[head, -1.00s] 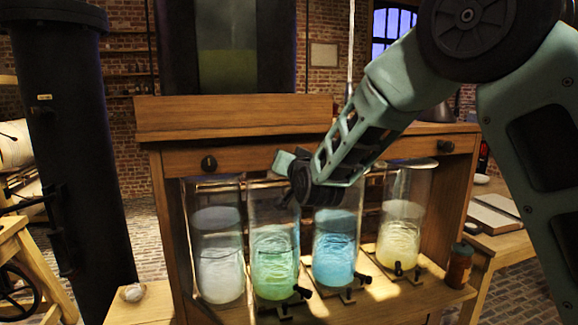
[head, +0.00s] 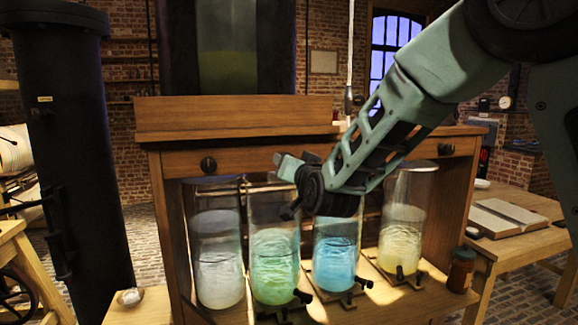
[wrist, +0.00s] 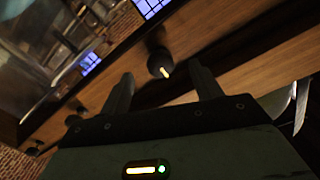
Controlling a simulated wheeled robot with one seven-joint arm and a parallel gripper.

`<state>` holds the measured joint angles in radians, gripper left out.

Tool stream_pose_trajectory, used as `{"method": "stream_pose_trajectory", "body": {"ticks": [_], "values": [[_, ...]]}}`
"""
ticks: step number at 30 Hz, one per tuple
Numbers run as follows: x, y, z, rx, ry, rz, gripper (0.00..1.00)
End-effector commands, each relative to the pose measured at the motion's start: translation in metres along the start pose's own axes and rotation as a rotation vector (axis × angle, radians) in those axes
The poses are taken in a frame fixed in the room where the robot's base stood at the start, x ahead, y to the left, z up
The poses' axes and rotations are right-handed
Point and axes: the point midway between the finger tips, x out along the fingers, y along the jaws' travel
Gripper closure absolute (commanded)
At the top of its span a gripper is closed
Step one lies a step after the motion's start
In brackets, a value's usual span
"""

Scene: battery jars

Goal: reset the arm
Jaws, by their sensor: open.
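My gripper (head: 282,163) is in front of the wooden cabinet, above the green jar, at the level of the cabinet's top rail. In the wrist view its two fingers (wrist: 163,88) are spread apart with nothing between them. A dark knob (wrist: 159,64) on the wooden rail shows beyond the fingers. Below stand glass jars with clear liquid (head: 218,265), green liquid (head: 275,265), blue liquid (head: 335,262) and yellow liquid (head: 402,240). My forearm and wrist hide the upper part of the blue jar.
The wooden cabinet (head: 235,120) surrounds the jars, and small black taps stand at their feet. A brown jar (head: 461,270) stands at the shelf's right end. A black column (head: 75,170) is at left. A side table with an open book (head: 505,217) is at right.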

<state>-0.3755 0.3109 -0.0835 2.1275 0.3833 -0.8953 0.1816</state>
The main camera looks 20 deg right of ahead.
Motion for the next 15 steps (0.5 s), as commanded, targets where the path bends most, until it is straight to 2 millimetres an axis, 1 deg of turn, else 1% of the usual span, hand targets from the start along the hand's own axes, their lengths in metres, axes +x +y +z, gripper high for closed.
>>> {"method": "stream_pose_trajectory", "body": {"ticks": [11, 13, 14, 15], "values": [[-0.004, -0.002, 0.001, 0.0, -0.008, -0.003, 0.36], [-0.01, -0.008, 0.011, -0.006, -0.06, -0.014, 0.36], [-0.015, -0.012, 0.019, -0.011, -0.098, -0.021, 0.36], [-0.024, -0.018, 0.031, -0.02, -0.16, -0.032, 0.36]]}}
